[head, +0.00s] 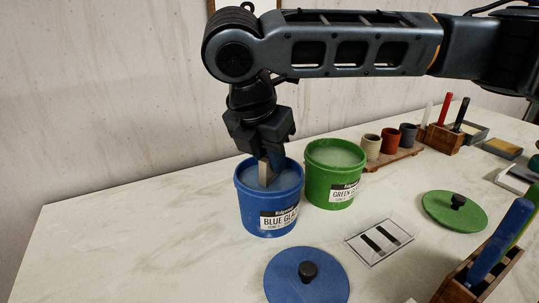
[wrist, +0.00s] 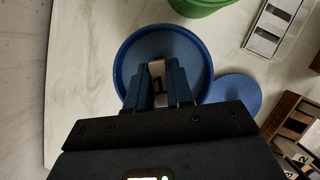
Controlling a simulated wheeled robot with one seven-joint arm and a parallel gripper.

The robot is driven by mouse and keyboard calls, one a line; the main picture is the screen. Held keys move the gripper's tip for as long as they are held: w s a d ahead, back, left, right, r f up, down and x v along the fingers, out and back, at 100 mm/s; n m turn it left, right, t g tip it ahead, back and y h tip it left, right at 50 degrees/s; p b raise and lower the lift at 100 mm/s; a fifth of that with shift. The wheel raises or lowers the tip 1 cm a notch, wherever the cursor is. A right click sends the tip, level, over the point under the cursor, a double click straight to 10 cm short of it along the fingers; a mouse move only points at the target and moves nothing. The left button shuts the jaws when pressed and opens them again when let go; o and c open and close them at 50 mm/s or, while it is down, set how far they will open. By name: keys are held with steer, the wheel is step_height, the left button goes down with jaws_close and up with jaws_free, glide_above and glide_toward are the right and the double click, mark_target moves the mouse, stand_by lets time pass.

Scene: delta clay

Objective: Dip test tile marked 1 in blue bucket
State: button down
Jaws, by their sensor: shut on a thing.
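The blue bucket (head: 268,205) stands open on the table in the head view, with a "BLUE GLA…" label on its front. My gripper (head: 268,160) points down over its mouth and is shut on a pale test tile (head: 264,172). In the head view the tile's lower end is at the glaze surface inside the bucket; how deep it reaches I cannot tell.
The blue lid (head: 306,277) lies in front of the bucket. The open green bucket (head: 333,175) stands close on the right, with its green lid (head: 454,210) farther right. A flat rack (head: 379,241) with dark strips lies between. Small cups (head: 390,140) stand behind.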

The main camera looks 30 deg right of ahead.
steer(key=shift+f+p, duration=0.45)
steer(key=shift+f, duration=0.05)
stand_by(1.2)
stand_by(1.1)
steer(key=shift+r+p, duration=3.75)
steer(key=shift+r, duration=0.2)
step_height(320, 180, up, 3)
steer(key=p, duration=0.3)
